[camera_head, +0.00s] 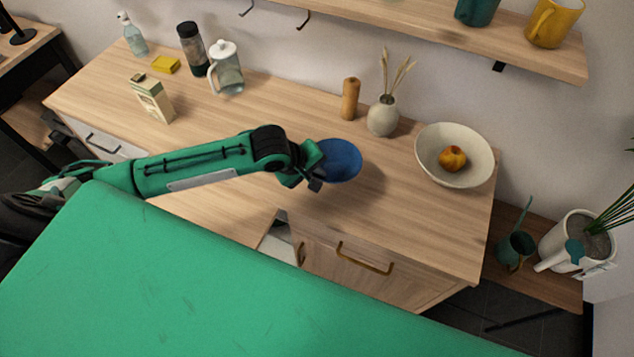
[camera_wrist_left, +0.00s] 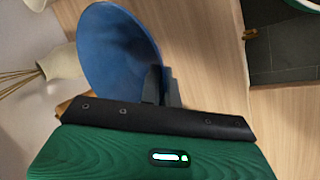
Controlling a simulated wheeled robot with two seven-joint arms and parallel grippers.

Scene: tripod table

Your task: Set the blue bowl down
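The blue bowl (camera_head: 339,161) is at the end of my left arm, over the wooden counter (camera_head: 425,215). My left gripper (camera_head: 316,174) is at the bowl's left side, its fingers at the rim. In the left wrist view the blue bowl (camera_wrist_left: 115,50) shows beyond the gripper (camera_wrist_left: 162,88), with the rim between the dark fingers. The bowl looks tilted. A soft shadow lies on the counter below it; I cannot tell whether its underside touches the wood. My right gripper is not in view.
A cream bowl with an orange fruit (camera_head: 453,158) stands to the right. A vase (camera_head: 383,116) and a wooden mill (camera_head: 350,98) stand behind the blue bowl. A carton (camera_head: 152,99) is at left. The counter's front right is clear.

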